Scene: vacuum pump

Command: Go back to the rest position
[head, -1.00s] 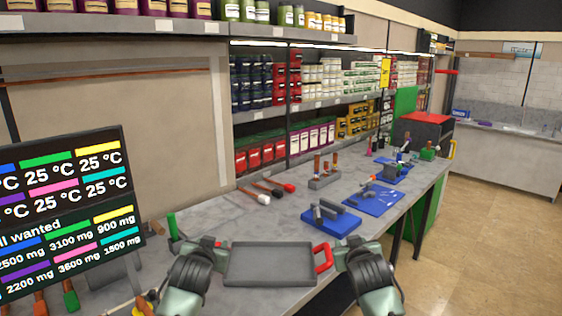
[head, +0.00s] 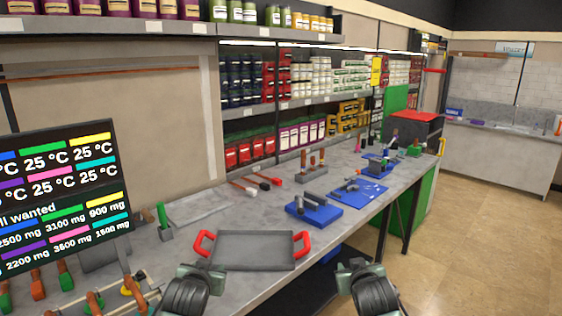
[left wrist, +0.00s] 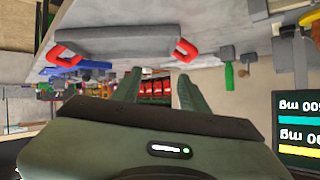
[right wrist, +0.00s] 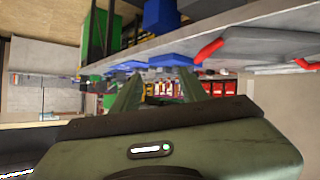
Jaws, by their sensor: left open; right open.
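A grey tray (head: 252,250) with a red handle at each end lies on the workbench near its front edge. It also shows in the left wrist view (left wrist: 115,42) and partly in the right wrist view (right wrist: 265,42). My left gripper (head: 207,268) is open and empty, on the near side of the tray's left end, apart from the handle. Its two spread fingers show in the left wrist view (left wrist: 160,85). My right gripper (head: 360,265) is open and empty, beyond the bench edge to the right of the tray. Its spread fingers show in the right wrist view (right wrist: 156,88).
The grey workbench (head: 215,197) runs away to the right. Blue fixtures (head: 314,212) stand on it behind the tray. A screen (head: 68,195) and several tools are at the left. Open floor (head: 470,230) lies to the right.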

